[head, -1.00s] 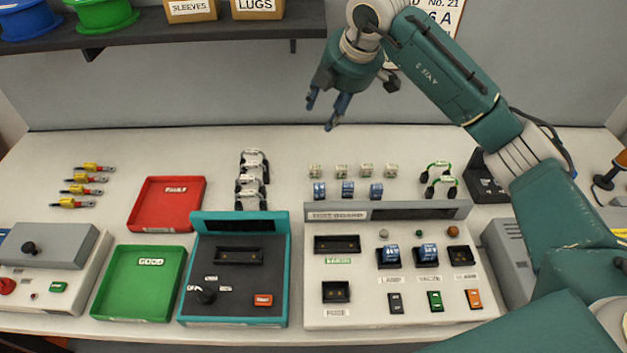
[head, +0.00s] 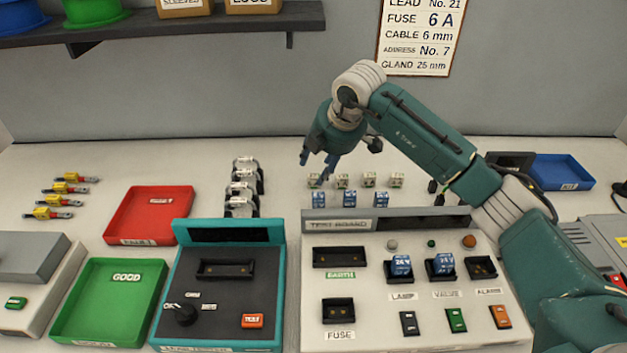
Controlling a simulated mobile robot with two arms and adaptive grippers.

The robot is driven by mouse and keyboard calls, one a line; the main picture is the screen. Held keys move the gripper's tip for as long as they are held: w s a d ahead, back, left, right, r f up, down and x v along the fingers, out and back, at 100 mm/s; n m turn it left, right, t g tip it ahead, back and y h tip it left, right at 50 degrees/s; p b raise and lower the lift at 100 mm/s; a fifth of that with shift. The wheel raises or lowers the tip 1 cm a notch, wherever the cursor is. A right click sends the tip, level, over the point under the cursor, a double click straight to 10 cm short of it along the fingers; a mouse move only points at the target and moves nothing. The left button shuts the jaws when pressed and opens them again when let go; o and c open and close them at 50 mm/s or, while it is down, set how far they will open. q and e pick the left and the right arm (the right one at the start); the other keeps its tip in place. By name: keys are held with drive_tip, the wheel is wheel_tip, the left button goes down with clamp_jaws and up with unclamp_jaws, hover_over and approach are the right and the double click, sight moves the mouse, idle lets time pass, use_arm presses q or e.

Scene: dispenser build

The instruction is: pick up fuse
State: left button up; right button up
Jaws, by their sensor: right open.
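My left gripper is not in view.
Blue blocks (head: 349,199) stand in front of the pale row. A wall card (head: 419,35) reads "FUSE 6 A". A teal tester (head: 222,290), black-and-white leads (head: 243,188), red tray (head: 150,213) and green tray (head: 108,303) lie left. A blue tray (head: 562,171) is back right.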

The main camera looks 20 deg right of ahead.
sight(315, 177)
drive_tip(key=shift+w+f, duration=0.1)
drive_tip(key=shift+f, duration=0.35)
drive_tip(key=p+x, duration=0.1)
drive_tip(key=x, duration=0.2)
drive_tip(key=shift+f+p, duration=0.3)
drive_tip(key=shift+w+f, duration=0.15)
drive_tip(key=shift+f, duration=0.2)
drive_tip(key=c, duration=1.1)
